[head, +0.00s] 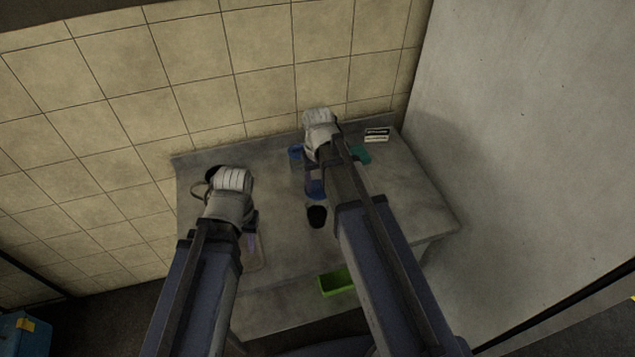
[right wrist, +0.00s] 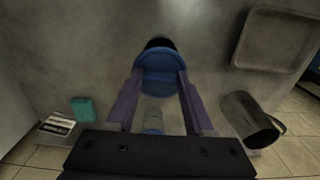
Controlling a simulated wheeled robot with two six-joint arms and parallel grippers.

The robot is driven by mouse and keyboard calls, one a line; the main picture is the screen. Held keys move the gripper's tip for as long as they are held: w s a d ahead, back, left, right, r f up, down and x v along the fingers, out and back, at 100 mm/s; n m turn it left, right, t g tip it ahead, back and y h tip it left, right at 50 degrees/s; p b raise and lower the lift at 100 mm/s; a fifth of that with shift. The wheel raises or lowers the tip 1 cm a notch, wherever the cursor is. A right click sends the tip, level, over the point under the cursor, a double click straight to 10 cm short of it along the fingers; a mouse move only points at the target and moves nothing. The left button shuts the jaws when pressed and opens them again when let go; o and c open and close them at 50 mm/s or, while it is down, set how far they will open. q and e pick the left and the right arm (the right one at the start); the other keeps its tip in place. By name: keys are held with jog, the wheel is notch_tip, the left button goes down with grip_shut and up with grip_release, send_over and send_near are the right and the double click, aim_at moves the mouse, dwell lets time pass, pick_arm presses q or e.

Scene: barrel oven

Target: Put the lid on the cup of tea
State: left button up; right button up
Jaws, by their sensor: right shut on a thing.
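My right gripper (head: 315,180) is shut on a blue lid (head: 316,190). In the right wrist view the lid (right wrist: 158,62) sits between the two purple fingers of my right gripper (right wrist: 160,78). The black cup (head: 317,217) stands on the table just nearer to me than the lid. In the right wrist view the dark cup (right wrist: 160,42) shows just past the lid's far edge, partly covered by it; I cannot tell whether they touch. My left gripper (head: 253,228) is over the table's left part, its fingers mostly hidden by its own arm.
A green bin (head: 337,282) is at the table's front. A metal jug (right wrist: 247,118) and a tray (right wrist: 268,65) are on the left. A blue container (head: 295,152), a teal box (head: 361,155) and a small labelled box (head: 376,135) stand at the back. The table's right side is clear.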

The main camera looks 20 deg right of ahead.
aim_at(318, 192)
jog(key=shift+a, duration=0.15)
jog(key=shift+f, duration=0.2)
jog(key=shift+f+b, duration=0.5)
jog(key=shift+b, duration=0.25)
notch_tip(318, 192, down, 5)
jog(key=b, duration=0.5)
jog(key=shift+f, duration=0.15)
dwell(1.2)
jog(key=o, duration=1.4)
jog(key=shift+c, duration=0.2)
jog(key=shift+o, duration=0.4)
